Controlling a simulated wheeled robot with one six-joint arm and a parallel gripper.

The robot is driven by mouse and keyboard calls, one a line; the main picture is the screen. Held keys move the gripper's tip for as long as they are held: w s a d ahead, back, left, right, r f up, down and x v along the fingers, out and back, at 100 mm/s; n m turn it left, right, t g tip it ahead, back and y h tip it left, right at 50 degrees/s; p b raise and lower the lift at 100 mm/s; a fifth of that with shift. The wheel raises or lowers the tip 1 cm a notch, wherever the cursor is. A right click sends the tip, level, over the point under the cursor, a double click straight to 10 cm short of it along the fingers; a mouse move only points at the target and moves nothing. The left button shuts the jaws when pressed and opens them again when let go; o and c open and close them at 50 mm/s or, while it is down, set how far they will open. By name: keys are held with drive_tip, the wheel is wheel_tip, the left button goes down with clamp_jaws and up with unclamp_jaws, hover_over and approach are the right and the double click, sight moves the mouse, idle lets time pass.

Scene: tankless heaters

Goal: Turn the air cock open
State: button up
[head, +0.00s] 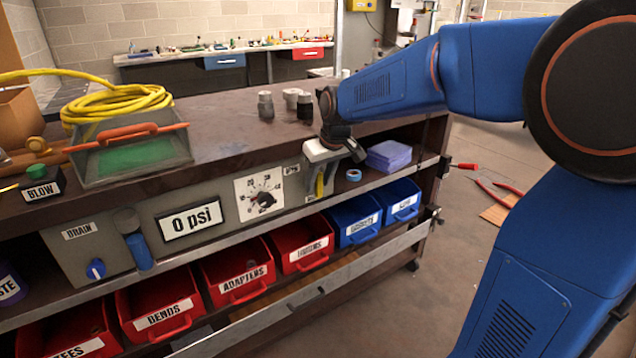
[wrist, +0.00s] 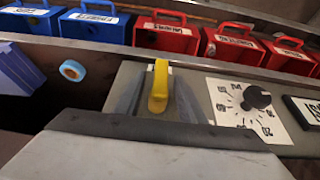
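The air cock shows as a yellow lever (head: 320,186) on the grey panel, right of the dial and beside a small label. In the wrist view the yellow lever (wrist: 159,88) stands near the middle, pointing toward the camera. My gripper (head: 320,176) is right at the lever, in front of the panel. Its grey fingers appear apart, one on each side of the lever. I cannot tell whether either finger touches it. The gripper body hides part of the panel around the lever's base.
A dial with a black knob (head: 263,199) and a 0 psi display (head: 190,221) lie left of the lever. A blue tape roll (head: 353,175) and purple pads (head: 389,155) lie to its right. Red bins (head: 303,243) and blue bins (head: 355,220) sit below.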

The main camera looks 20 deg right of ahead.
drive_tip(key=shift+w+a+f, duration=0.1)
drive_tip(key=shift+w+f, duration=0.05)
drive_tip(key=shift+f, duration=0.25)
clamp_jaws()
